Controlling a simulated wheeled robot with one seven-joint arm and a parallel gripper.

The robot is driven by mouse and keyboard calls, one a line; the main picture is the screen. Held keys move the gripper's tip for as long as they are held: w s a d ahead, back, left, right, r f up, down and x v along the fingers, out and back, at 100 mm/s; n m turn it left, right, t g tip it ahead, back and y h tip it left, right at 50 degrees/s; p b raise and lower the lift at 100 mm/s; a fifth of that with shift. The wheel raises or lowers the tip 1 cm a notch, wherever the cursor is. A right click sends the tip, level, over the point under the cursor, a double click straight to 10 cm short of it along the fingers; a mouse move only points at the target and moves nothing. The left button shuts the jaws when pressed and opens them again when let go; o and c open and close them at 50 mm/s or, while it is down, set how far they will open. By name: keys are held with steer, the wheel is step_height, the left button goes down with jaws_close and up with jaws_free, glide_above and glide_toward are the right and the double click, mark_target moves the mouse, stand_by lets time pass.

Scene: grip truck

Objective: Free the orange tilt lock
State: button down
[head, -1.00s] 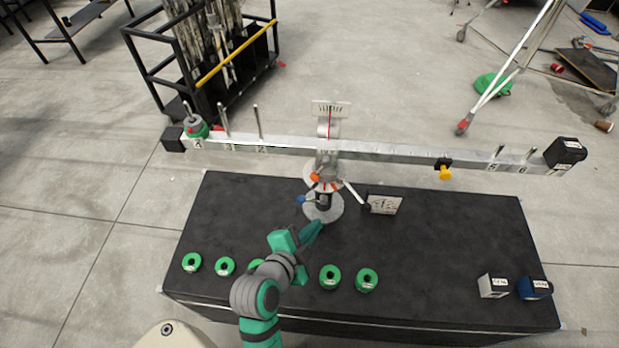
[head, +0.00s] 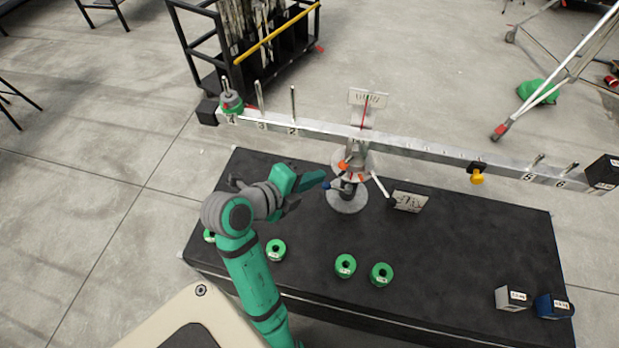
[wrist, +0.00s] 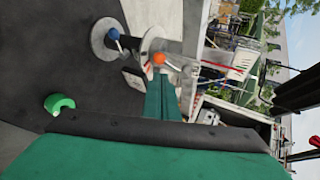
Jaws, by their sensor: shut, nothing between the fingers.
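The orange tilt lock (head: 344,165) is a small orange knob on the central stand, just below the silver balance beam (head: 415,149). It also shows in the wrist view as an orange ball (wrist: 159,59). A blue knob (head: 326,185) sits lower on the same stand and also shows in the wrist view (wrist: 113,34). My gripper (head: 318,179) is shut and empty, left of the stand, with its tip close to the blue knob and below the orange lock. In the wrist view the orange ball is just beyond the teal fingers (wrist: 163,100); contact cannot be told.
Several green ring weights (head: 345,265) lie along the black platform's near edge. A white block (head: 511,298) and a blue block (head: 553,306) stand at its right. A yellow knob (head: 477,178) hangs under the beam.

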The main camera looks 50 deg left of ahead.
mark_target(346, 164)
steer(key=x, duration=0.6)
steer(key=r+x, duration=0.1)
steer(key=x, duration=0.2)
steer(key=shift+w, duration=0.4)
steer(key=shift+d, duration=0.15)
